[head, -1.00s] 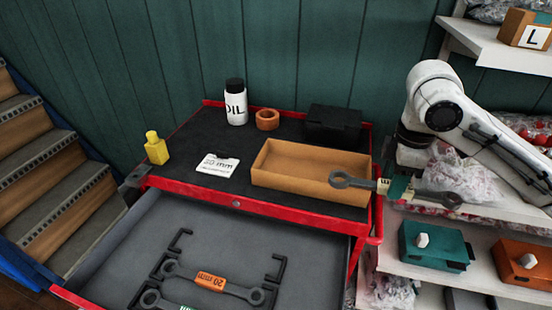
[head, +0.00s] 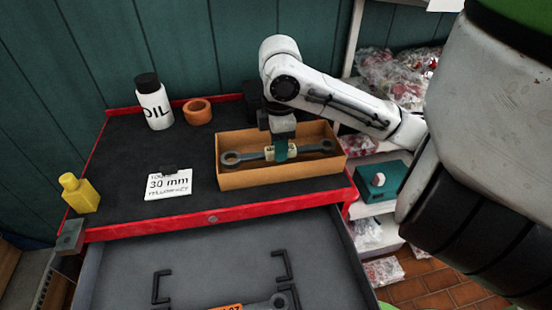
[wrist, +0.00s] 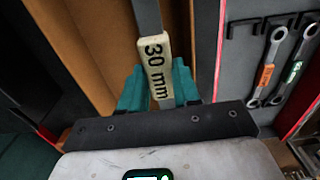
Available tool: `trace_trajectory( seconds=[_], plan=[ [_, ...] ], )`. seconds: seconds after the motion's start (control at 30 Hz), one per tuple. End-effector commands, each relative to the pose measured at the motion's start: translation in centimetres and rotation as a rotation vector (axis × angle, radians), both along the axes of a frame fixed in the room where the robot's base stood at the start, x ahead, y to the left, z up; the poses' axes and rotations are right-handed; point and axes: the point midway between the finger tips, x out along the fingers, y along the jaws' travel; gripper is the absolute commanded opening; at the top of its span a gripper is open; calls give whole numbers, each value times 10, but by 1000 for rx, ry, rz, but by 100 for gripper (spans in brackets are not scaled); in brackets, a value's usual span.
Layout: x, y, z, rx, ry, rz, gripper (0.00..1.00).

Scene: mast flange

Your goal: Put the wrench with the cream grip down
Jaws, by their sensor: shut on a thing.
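The wrench with the cream grip (head: 268,154) lies level within the outline of the open cardboard box (head: 282,177) on the cart top. Its dark ring ends show on both sides of my gripper (head: 281,151). In the wrist view the cream grip (wrist: 153,68) reads "30 mm" and sits between the teal fingers of my gripper (wrist: 160,88), which are shut on it. Whether the wrench touches the box floor cannot be told.
A card reading "30 mm" (head: 168,184), a yellow bottle (head: 80,194), an oil bottle (head: 154,104) and an orange ring (head: 197,111) stand on the cart top (head: 120,150). The open drawer (head: 215,258) below holds a wrench with an orange grip (wrist: 266,76) and another (wrist: 294,70).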

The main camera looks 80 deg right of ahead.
Motion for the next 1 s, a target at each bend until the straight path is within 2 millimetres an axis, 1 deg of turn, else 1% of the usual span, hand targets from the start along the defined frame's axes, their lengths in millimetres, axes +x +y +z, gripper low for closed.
trace_trajectory(
  seconds=[0.17, 0.3, 0.4, 0.67, 0.8, 0.83, 0.93, 1.0],
  plan=[
    [0, 0, -17, 1, -1, -2, 0],
    [0, 0, -37, 3, -1, -2, 0],
    [0, 0, -44, 0, -1, -2, 0],
    [0, -1, -45, -2, -1, -1, 0],
    [0, -1, -49, -2, -1, -1, 0],
    [0, 0, -49, -2, -1, -1, 32],
    [0, 0, -48, -1, 0, -1, 42],
    [0, 0, -48, -1, 0, -1, 42]
  ],
)
